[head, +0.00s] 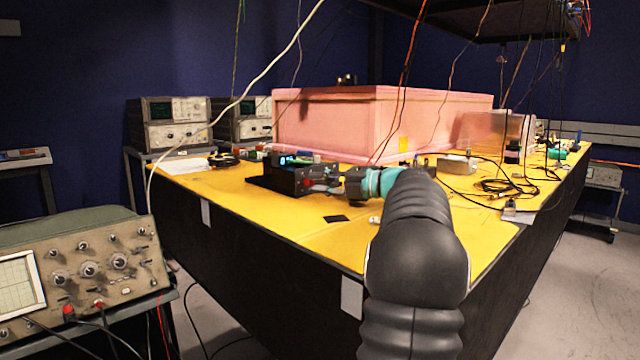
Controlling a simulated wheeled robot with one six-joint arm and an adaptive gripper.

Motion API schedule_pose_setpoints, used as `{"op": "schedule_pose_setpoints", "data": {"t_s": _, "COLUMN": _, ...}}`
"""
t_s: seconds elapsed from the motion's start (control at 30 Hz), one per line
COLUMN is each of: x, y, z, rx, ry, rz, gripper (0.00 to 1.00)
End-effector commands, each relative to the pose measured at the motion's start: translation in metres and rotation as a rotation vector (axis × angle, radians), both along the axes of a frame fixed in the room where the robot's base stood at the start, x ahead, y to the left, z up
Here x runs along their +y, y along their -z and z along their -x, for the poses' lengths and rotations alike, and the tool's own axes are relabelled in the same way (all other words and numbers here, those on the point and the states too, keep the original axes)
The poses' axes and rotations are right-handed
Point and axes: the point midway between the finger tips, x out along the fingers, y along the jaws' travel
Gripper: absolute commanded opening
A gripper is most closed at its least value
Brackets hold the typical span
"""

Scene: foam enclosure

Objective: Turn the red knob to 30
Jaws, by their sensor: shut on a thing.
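A small black device (285,175) with a lit blue-green display (287,160) sits near the left front part of the yellow table. My gripper (328,185) reaches the device's right-hand front face from the right and is shut on the red knob (309,182). Only a little red shows at the fingertips; most of the knob is hidden by the fingers. The knob's scale and the display's digits are too small to read.
The yellow tabletop (270,213) carries a large pink foam box (330,120) behind the device. A dark flat square (335,218) lies in front. Cables (505,187) lie at the right, and others hang from above. An oscilloscope (85,270) stands at front left.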

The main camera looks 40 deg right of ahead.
Motion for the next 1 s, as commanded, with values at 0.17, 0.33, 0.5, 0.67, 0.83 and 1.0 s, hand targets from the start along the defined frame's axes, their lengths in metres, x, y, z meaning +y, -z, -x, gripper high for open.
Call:
{"op": "schedule_pose_setpoints", "data": {"t_s": 0.17, "x": -0.001, "y": 0.000, "z": 0.000, "rx": 0.000, "ry": 0.003, "rz": -0.004, "gripper": 0.00}}
{"op": "schedule_pose_setpoints", "data": {"t_s": 0.33, "x": -0.001, "y": 0.000, "z": 0.000, "rx": 0.001, "ry": 0.003, "rz": -0.003, "gripper": 0.00}}
{"op": "schedule_pose_setpoints", "data": {"t_s": 0.5, "x": -0.001, "y": 0.000, "z": 0.000, "rx": 0.001, "ry": 0.002, "rz": -0.002, "gripper": 0.50}}
{"op": "schedule_pose_setpoints", "data": {"t_s": 0.67, "x": 0.000, "y": 0.000, "z": 0.000, "rx": 0.001, "ry": 0.001, "rz": -0.002, "gripper": 0.50}}
{"op": "schedule_pose_setpoints", "data": {"t_s": 0.83, "x": -0.002, "y": 0.000, "z": 0.003, "rx": 0.001, "ry": 0.002, "rz": -0.002, "gripper": 0.50}}
{"op": "schedule_pose_setpoints", "data": {"t_s": 1.0, "x": -0.011, "y": -0.001, "z": 0.020, "rx": 0.000, "ry": 0.004, "rz": -0.002, "gripper": 0.50}}
